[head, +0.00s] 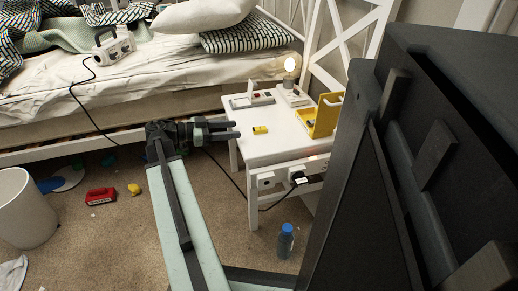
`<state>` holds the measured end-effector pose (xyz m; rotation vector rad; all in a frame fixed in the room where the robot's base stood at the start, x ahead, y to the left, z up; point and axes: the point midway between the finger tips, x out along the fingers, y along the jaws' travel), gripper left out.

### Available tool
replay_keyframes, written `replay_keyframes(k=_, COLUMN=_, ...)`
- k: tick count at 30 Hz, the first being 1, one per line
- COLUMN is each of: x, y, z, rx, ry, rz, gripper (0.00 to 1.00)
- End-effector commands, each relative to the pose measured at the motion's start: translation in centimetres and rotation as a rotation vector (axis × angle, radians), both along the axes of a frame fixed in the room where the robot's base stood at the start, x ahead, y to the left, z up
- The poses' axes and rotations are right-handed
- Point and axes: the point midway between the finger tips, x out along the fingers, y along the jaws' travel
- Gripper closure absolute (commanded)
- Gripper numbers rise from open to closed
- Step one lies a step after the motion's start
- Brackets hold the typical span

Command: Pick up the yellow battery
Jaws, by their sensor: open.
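The yellow battery (260,130) is a small yellow cylinder lying on its side on the white bedside table (270,150), near the table's left edge. My gripper (238,130) is just left of the battery, its dark fingers pointing right toward it. The gripper is open and holds nothing that I can see. A small space shows between the fingertips and the battery. My arm comes up from the bottom of the view and bends right at the wrist.
A yellow open box (322,118) stands at the table's right side, with small devices and a lit lamp (289,66) behind. The bed (150,75) is behind my gripper. A blue bottle (286,241), a red object (100,196) and a white bin (24,208) are on the floor.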

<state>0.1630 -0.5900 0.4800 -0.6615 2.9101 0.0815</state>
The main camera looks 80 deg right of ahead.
Motion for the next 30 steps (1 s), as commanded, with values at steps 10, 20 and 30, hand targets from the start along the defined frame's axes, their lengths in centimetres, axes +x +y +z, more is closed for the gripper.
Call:
replay_keyframes(k=10, x=-2.7, y=-1.0, z=-0.1, rx=-0.025, ry=0.006, rz=-0.015, gripper=0.49)
replay_keyframes(k=20, x=-5.4, y=-1.8, z=-1.0, rx=-0.024, ry=0.005, rz=-0.016, gripper=0.49)
replay_keyframes(k=30, x=-7.8, y=-3.0, z=-1.1, rx=-0.022, ry=0.004, rz=-0.013, gripper=0.49)
